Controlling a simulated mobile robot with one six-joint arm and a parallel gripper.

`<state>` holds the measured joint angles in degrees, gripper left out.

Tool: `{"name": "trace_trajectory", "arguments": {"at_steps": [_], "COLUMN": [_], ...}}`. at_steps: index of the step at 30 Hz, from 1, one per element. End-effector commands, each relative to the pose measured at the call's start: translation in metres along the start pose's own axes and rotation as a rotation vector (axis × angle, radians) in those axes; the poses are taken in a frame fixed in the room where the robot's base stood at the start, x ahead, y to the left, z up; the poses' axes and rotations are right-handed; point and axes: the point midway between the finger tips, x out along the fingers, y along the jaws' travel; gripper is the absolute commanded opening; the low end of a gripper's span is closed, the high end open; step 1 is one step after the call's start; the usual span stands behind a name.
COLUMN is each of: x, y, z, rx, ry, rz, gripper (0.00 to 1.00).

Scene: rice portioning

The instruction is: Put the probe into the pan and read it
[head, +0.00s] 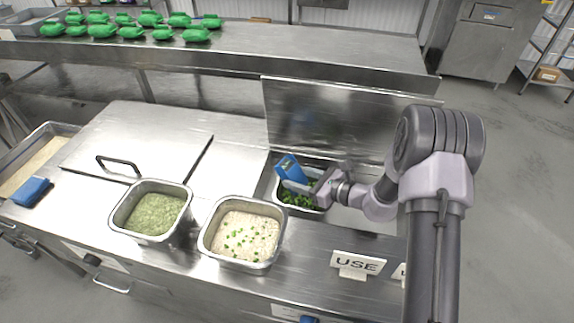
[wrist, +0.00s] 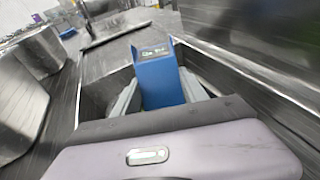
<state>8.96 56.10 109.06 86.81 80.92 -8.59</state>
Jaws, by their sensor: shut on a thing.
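My gripper (head: 297,186) is shut on the blue probe (head: 288,167), with a grey finger on each side of it. In the wrist view the probe (wrist: 158,76) stands up between the fingers (wrist: 160,95), its small dark display at the top with light characters too blurred to read. The gripper is over a sunken metal pan (head: 300,209) holding chopped green food, in the counter opening under the raised lid. The probe's lower end is hidden, so I cannot tell whether it touches the food.
A pan of green mash (head: 153,213) and a pan of pale rice with green bits (head: 244,236) stand on the counter's front. A raised steel lid (head: 340,120) is behind my gripper. A "USE" sign (head: 357,263) stands front right. A blue item (head: 31,190) lies far left.

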Motion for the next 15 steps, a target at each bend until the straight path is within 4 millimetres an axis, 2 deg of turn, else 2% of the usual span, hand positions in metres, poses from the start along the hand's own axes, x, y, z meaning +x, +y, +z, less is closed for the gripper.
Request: {"name": "trace_trajectory", "arguments": {"at_steps": [10, 15], "x": [0.0, -0.007], "y": [0.0, 0.0], "z": [0.001, 0.024], "rx": [0.0, -0.002], "ry": [0.0, -0.001], "rz": [0.0, 0.0], "gripper": [0.1, 0.1]}}
